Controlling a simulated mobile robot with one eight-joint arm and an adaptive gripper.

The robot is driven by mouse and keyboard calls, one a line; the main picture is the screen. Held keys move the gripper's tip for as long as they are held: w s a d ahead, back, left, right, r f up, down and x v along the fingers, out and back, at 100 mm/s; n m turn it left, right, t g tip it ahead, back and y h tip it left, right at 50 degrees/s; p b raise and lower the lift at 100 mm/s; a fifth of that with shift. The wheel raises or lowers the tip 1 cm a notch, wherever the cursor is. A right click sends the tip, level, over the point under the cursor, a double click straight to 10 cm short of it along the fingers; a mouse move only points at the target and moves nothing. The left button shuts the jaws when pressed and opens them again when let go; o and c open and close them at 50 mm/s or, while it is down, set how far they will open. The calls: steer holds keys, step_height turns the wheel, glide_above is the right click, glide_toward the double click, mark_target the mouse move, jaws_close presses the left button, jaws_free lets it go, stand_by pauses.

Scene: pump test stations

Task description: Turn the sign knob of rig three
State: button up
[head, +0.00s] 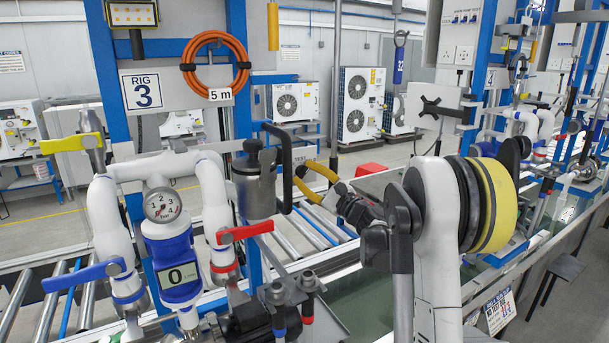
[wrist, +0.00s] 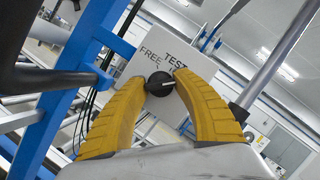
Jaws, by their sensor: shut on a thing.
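The sign knob (wrist: 160,84) is a round black knob with a pale pointer line, on a white sign plate (wrist: 200,88) lettered FREE and TEST. In the wrist view the pointer line points right. My gripper (wrist: 164,80) has its two yellow fingers on either side of the knob, shut on it. In the head view my gripper (head: 303,172) reaches in from the right to the sign plate (head: 301,155), just right of the grey cylinder (head: 255,182). The knob cannot be made out there.
White pipes with a yellow lever (head: 70,144), a blue lever (head: 83,274), a red lever (head: 245,233) and a gauge (head: 163,205) stand left of my gripper. An orange hose coil (head: 215,64) hangs above. Rollers (head: 300,238) run below.

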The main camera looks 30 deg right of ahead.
steer(key=o, duration=1.2)
steer(key=shift+c, duration=0.2)
steer(key=v, duration=1.2)
